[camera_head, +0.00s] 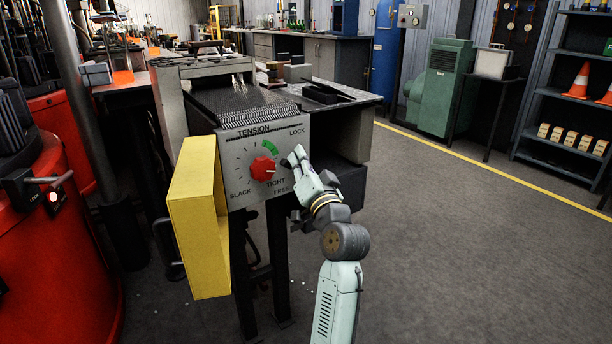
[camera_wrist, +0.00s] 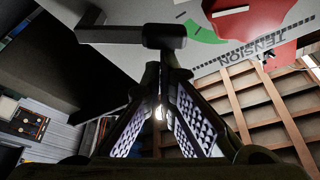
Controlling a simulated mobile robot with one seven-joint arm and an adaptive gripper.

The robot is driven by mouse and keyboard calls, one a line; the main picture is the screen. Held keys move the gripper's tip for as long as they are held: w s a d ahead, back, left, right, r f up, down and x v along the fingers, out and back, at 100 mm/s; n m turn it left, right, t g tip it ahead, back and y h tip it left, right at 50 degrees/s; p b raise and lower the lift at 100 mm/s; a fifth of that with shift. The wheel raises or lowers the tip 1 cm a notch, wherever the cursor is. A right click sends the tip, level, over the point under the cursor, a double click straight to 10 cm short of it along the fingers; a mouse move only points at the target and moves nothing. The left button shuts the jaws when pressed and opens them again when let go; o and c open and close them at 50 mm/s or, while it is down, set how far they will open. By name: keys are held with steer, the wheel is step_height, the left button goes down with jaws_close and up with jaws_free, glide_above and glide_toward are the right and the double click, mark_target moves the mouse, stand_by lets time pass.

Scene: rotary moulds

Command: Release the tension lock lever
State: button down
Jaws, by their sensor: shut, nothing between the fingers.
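The grey tension panel (camera_head: 240,150) bears the words TENSION, LOCK, FREE, SLACK and TIGHT. A red knob (camera_head: 262,168) sits in its middle beside a green arc. In the wrist view a dark lever with a cylindrical grip (camera_wrist: 165,36) stands out across the top, in front of the panel face. My gripper (camera_head: 298,156) is at the panel's right edge, between LOCK and FREE, and largely covers the lever in the head view. In the wrist view my gripper's fingers (camera_wrist: 160,70) meet, empty, just below the lever grip. Whether they touch it I cannot tell.
A yellow box-shaped guard (camera_head: 200,220) juts out left of the panel. A ribbed bed (camera_head: 235,100) and a dark tabletop (camera_head: 345,95) lie behind it. Red machinery (camera_head: 60,240) stands at the left. The floor (camera_head: 460,250) to the right is clear.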

steer(key=n+b, duration=0.1)
steer(key=a+f+n+y+b, duration=0.1)
steer(key=b, duration=0.1)
steer(key=s+n+b, duration=0.1)
steer(key=n, duration=0.1)
steer(key=shift+a+f, duration=0.25)
steer(key=shift+f, duration=0.1)
steer(key=shift+s+b, duration=0.1)
steer(key=shift+b, duration=0.2)
